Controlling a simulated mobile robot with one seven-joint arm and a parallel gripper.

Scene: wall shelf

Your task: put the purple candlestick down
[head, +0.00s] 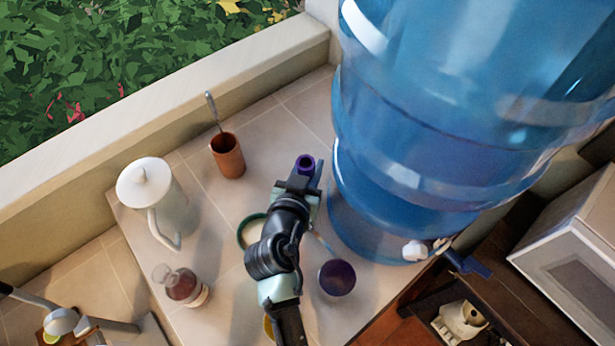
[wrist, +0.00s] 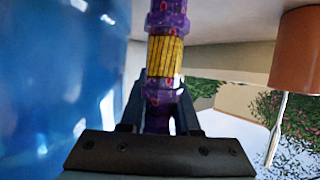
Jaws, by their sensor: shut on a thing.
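The purple candlestick (wrist: 166,90) has a patterned purple body with a yellow band. It stands between the two fingers of my gripper (wrist: 160,105) in the wrist view, and the fingers are shut on it. In the head view only the purple top of the candlestick (head: 305,163) shows, at the tip of my gripper (head: 300,180), above the tiled counter (head: 285,125). My arm hides the rest of it. I cannot tell whether its base touches the counter.
A large blue water bottle (head: 430,130) stands close on the right. A brown cup with a spoon (head: 228,156), a white lidded pitcher (head: 160,195), a small reddish bottle (head: 182,285) and a dark round-topped thing (head: 337,278) stand around. Bare tiles lie beyond the gripper.

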